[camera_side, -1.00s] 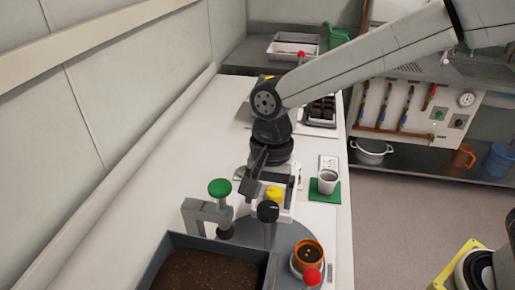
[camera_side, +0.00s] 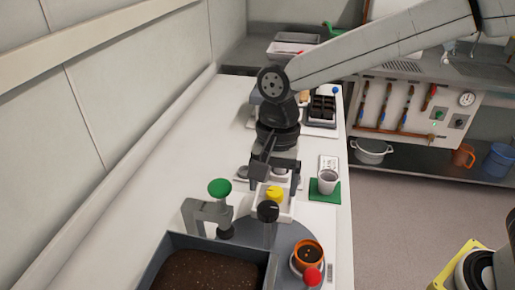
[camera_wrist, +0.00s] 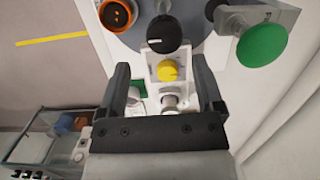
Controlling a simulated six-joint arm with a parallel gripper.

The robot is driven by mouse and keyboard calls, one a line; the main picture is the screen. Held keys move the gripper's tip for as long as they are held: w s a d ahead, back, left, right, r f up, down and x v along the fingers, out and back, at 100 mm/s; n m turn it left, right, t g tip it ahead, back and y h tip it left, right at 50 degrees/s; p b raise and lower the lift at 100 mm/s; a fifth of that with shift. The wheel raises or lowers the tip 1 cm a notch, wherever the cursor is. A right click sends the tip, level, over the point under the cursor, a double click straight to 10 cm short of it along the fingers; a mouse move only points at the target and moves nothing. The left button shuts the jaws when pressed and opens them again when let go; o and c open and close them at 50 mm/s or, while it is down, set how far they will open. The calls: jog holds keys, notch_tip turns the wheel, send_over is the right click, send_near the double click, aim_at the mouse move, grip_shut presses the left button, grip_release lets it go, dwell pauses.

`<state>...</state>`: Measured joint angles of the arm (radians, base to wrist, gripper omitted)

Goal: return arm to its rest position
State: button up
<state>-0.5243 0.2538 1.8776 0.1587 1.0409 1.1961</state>
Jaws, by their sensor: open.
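My gripper (camera_side: 272,175) hangs over the white bench, above the white unit with the yellow knob (camera_side: 274,193). In the wrist view my gripper (camera_wrist: 160,82) is open, its two dark fingers spread wide with nothing held between them. The yellow knob (camera_wrist: 167,71) and a metal knob (camera_wrist: 169,101) show below the gap between the fingers. A black knob (camera_side: 267,211) stands just in front of the yellow one.
A green knob (camera_side: 219,188) on a grey bracket, a soil bin (camera_side: 210,275) and an orange pot (camera_side: 307,252) are near the front. A white cup (camera_side: 327,181) stands on a green mat (camera_side: 318,194). A seedling tray (camera_side: 321,112) lies farther back.

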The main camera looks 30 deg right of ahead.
jog(key=s+d+f+n+t, duration=0.1)
jog(key=s+d+f+n, duration=0.1)
jog(key=d, duration=0.5)
jog(key=s+d+f+n+t, duration=0.1)
jog(key=s+d+f+n, duration=0.1)
jog(key=d, duration=0.6)
jog(key=s+d+f+n+t+h, duration=0.1)
jog(key=s+d+f+n, duration=0.1)
jog(key=d+f+n, duration=0.2)
jog(key=d+f, duration=0.1)
jog(key=d, duration=0.2)
jog(key=shift+d+f+n+t, duration=0.15)
jog(key=shift+d+n+t, duration=0.15)
jog(key=shift+d, duration=0.05)
